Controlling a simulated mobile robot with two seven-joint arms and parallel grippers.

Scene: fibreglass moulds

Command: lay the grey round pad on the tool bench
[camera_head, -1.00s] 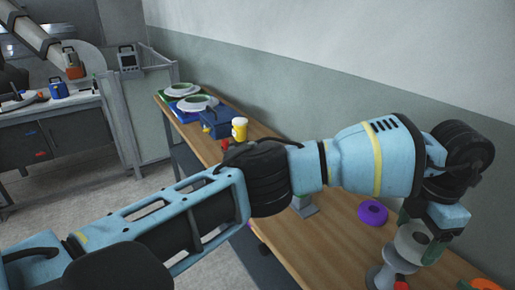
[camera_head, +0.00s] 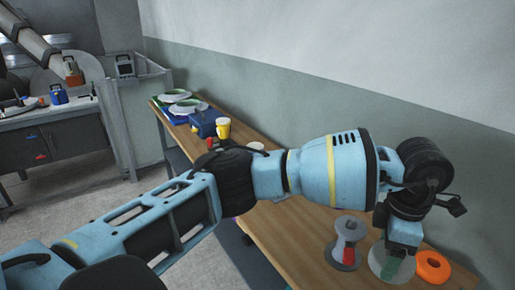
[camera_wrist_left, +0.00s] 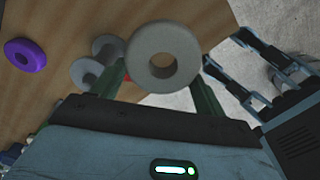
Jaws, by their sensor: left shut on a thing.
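The grey round pad (camera_head: 375,262) is a thick ring with a central hole. My left gripper (camera_head: 392,265) is shut on it and holds it over the near end of a wooden-topped bench (camera_head: 300,245). In the left wrist view the pad (camera_wrist_left: 164,36) lies across the green fingertips (camera_wrist_left: 163,85), its hole facing the camera. I cannot tell how high it is above the wood. A grey-topped bench with dark drawers (camera_head: 60,142) stands at the back left with small tools on it. My right gripper is out of view.
On the wood, a grey spool (camera_head: 349,228) stands left of the pad and an orange ring (camera_head: 432,266) lies to its right. A purple ring (camera_wrist_left: 25,55) shows in the wrist view. A yellow cup (camera_head: 223,128), blue box (camera_head: 203,124) and plates (camera_head: 187,105) are at the far end.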

